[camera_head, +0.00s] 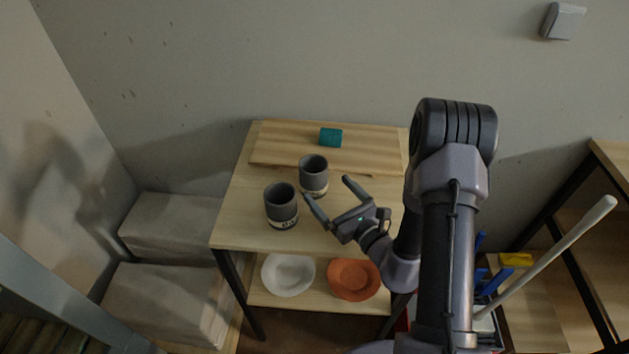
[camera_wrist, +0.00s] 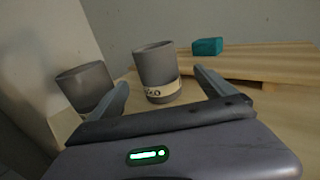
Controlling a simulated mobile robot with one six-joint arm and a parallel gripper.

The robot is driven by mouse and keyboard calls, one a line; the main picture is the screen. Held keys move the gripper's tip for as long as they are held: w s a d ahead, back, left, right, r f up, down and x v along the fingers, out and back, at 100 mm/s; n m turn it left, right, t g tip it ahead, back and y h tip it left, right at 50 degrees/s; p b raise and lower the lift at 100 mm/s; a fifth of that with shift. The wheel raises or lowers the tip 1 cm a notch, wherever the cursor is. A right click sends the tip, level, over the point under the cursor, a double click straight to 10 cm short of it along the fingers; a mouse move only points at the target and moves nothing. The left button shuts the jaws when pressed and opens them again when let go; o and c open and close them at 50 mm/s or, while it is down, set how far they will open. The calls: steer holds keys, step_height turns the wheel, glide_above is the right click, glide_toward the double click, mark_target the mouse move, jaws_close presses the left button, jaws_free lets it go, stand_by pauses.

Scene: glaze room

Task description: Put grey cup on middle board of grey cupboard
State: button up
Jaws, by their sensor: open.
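Two grey cups with pale lettered bands stand upright on the wooden table. The nearer cup (camera_head: 281,204) is at the left, and the farther cup (camera_head: 313,174) is a little behind it to the right. My gripper (camera_head: 327,203) is open and empty, just in front of the farther cup and right of the nearer one. In the wrist view the farther cup (camera_wrist: 156,70) shows beyond and between the fingers, apart from them. The nearer cup (camera_wrist: 84,86) is at the left, partly hidden by the left finger. I see no grey cupboard for certain.
A teal block (camera_head: 330,137) lies on a raised wooden board (camera_head: 272,146) at the back of the table. A white bowl (camera_head: 288,275) and an orange dish (camera_head: 353,279) sit on the lower shelf. Pale blocks (camera_head: 165,300) stand left; a wooden shelf unit (camera_head: 612,160) stands right.

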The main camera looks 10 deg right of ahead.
mark_target(307, 167)
steer(key=x, duration=0.7)
steer(key=b+x, duration=0.1)
steer(key=x, duration=0.2)
steer(key=shift+w+a+r+b, duration=0.1)
steer(key=shift+w+a+b, duration=0.05)
steer(key=shift+a+b, duration=0.2)
steer(key=shift+r, duration=0.1)
steer(key=c, duration=1.9)
